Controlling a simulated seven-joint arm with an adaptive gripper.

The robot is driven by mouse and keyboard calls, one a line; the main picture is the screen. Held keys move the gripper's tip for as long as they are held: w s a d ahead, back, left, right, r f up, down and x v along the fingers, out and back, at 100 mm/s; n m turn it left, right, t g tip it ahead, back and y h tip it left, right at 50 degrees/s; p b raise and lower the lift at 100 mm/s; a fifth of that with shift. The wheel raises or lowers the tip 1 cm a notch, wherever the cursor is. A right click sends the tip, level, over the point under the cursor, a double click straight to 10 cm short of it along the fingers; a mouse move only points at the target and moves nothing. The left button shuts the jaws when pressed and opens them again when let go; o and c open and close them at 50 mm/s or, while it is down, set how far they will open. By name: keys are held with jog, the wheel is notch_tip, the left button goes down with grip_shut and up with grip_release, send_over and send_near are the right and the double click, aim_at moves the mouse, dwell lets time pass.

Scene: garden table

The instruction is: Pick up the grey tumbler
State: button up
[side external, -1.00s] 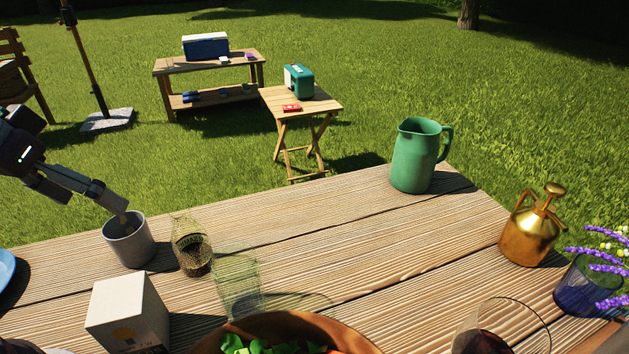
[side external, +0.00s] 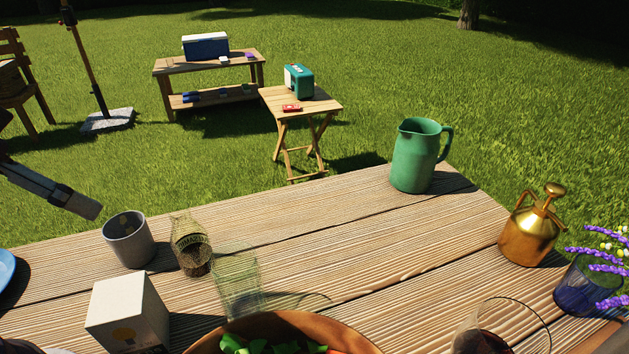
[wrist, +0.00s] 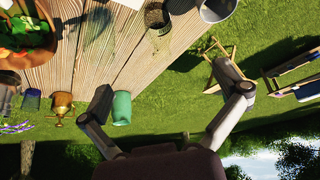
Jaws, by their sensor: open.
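The grey tumbler (side external: 129,240) stands upright on the wooden table at the left, with its mouth open to the top. In the wrist view the tumbler (wrist: 214,9) shows at the top edge, partly cut off. My gripper (wrist: 170,90) is open and empty in the wrist view, its two fingers spread wide. In the side view one finger (side external: 75,200) shows above and to the left of the tumbler, apart from it.
A patterned glass jar (side external: 191,246) stands close to the right of the tumbler, with a clear green glass (side external: 238,285) beyond it. A white box (side external: 128,312) is in front. A green pitcher (side external: 414,160) and a brass mister (side external: 530,232) stand farther right. The table's middle is clear.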

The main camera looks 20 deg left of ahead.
jog(key=n+g, duration=0.5)
jog(key=n, duration=1.4)
send_over(134, 243)
jog(key=a, duration=0.2)
notch_tip(134, 243, down, 9)
jog(key=shift+n, duration=0.4)
jog(key=f, duration=0.7)
jog(key=w+a+f, duration=0.1)
jog(key=f, duration=0.3)
jog(key=shift+w+f, duration=0.1)
jog(key=shift+f, duration=0.1)
jog(key=c, duration=1)
